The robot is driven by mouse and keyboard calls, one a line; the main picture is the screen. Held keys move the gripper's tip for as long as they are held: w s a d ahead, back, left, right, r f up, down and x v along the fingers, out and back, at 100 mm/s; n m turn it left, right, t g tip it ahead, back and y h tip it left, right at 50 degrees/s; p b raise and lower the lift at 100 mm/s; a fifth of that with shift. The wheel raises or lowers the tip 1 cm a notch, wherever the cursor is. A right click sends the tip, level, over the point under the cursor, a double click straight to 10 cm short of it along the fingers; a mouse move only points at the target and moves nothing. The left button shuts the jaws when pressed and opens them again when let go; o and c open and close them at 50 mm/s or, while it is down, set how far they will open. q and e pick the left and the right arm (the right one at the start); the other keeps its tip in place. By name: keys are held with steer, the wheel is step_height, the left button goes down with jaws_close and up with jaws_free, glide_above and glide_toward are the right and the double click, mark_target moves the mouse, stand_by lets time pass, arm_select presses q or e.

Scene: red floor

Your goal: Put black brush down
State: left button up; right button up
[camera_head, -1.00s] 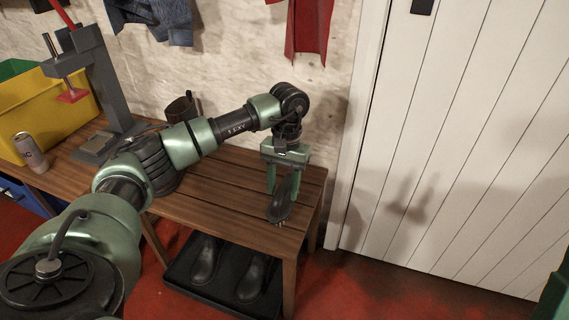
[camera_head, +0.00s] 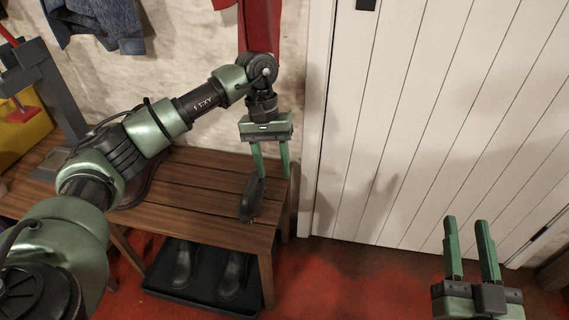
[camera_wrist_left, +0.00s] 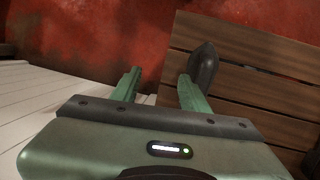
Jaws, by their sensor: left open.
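The black brush (camera_head: 252,201) lies on the right end of the wooden bench (camera_head: 200,215) in the head view. My left gripper (camera_head: 272,176) points down over the bench end, open, with nothing held between its fingers. The brush is beside and just below its left fingertip in that view; I cannot tell whether they touch. In the left wrist view, the brush (camera_wrist_left: 203,66) shows just beyond the right-hand finger, outside the gap between the fingers. My right gripper (camera_head: 466,234) is at the lower right of the head view, fingers apart and empty.
Dark boots (camera_head: 232,275) stand in a black tray (camera_head: 165,287) under the bench. A grey press stand (camera_head: 45,85) and a yellow bin (camera_head: 28,140) are at the left. A white plank door (camera_head: 400,120) is right of the bench. Red floor (camera_head: 350,285) is clear in front.

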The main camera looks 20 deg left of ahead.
arm_select(q)
steer(key=s+d+n+g+h, duration=0.15)
steer(key=s+d+h, duration=0.35)
steer(key=d, duration=0.7)
steer(key=s+d+n+g+h, duration=0.1)
steer(key=s+d+n+h, duration=0.25)
steer(key=d, duration=0.85)
steer(key=s+d+r+n+t+h, duration=0.1)
steer(key=s+d+r+n+h, duration=0.25)
steer(key=r+n+h, duration=0.2)
steer(key=s+d+r+n+t+h, duration=0.1)
steer(key=s+d+r+n+h, duration=0.1)
steer(key=d+r+n+h, duration=0.3)
steer(key=w+a+r+n+t+h, duration=0.1)
steer(key=w+a+r+n+t, duration=0.2)
steer(key=n+t, duration=0.6)
steer(key=a+r+n+t, duration=0.4)
steer(key=r+n+t, duration=0.15)
steer(key=n, duration=0.55)
steer(key=a+f+n+t+y, duration=0.3)
steer(key=a+n+y, duration=0.3)
steer(key=n, duration=0.9)
steer(key=w+a+f+n+t+y, duration=0.1)
steer(key=a+f+n+t+y, duration=0.3)
steer(key=n+y, duration=0.7)
step_height(320, 180, down, 2)
steer(key=a+n, duration=0.2)
steer(key=n, duration=0.2)
steer(key=shift+w+a+f, duration=0.25)
steer(key=shift+a, duration=0.1)
